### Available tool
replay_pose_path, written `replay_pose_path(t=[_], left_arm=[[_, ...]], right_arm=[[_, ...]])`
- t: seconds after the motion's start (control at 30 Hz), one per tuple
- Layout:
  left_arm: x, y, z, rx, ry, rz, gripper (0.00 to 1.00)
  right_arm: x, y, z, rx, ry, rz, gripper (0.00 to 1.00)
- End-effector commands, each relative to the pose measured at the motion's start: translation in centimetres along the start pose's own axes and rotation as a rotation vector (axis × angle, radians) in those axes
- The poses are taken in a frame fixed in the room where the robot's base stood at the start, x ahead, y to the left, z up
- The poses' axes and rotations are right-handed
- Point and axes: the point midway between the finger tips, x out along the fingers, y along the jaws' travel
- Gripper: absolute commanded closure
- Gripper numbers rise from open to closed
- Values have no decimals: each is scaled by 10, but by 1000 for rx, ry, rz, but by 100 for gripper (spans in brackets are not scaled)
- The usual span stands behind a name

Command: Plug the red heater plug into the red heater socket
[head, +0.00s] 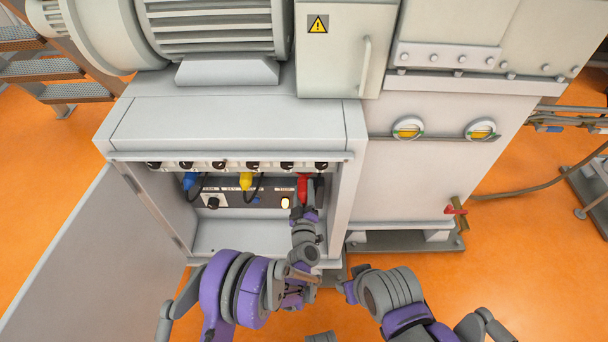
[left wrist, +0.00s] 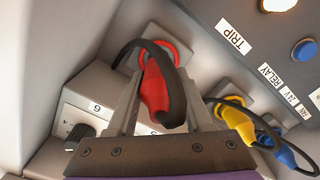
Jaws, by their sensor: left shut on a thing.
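The red heater plug (left wrist: 154,88) is between the two fingers of my left gripper (head: 308,204) in the left wrist view. The gripper is shut on it. The plug's front end is at the red heater socket (left wrist: 178,50), in line with it. I cannot tell how deep it sits. A dark cable loops over the plug and hides part of it. In the head view the plug (head: 303,186) shows as a red patch under the cabinet's upper panel, just above the gripper. My right arm (head: 390,292) is at the lower right; its fingers are not clear.
A numbered knob (left wrist: 80,134) is close to the gripper. The open cabinet's side walls (head: 347,190) bound the space. The cabinet floor (head: 235,236) is clear.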

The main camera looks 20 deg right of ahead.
Motion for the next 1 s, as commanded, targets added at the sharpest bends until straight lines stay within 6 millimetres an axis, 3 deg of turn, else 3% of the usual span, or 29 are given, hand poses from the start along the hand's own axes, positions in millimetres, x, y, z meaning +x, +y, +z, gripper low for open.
replay_pose_path(t=[0.23,0.67,1.0], left_arm=[[5,1,-1,0,0,0,98],[32,0,-1,0,0,0,98],[33,0,0,0,0,0,98]], right_arm=[[-2,0,0,0,1,0,50],[-12,0,-3,0,4,0,50],[-11,0,-3,0,4,0,50]])
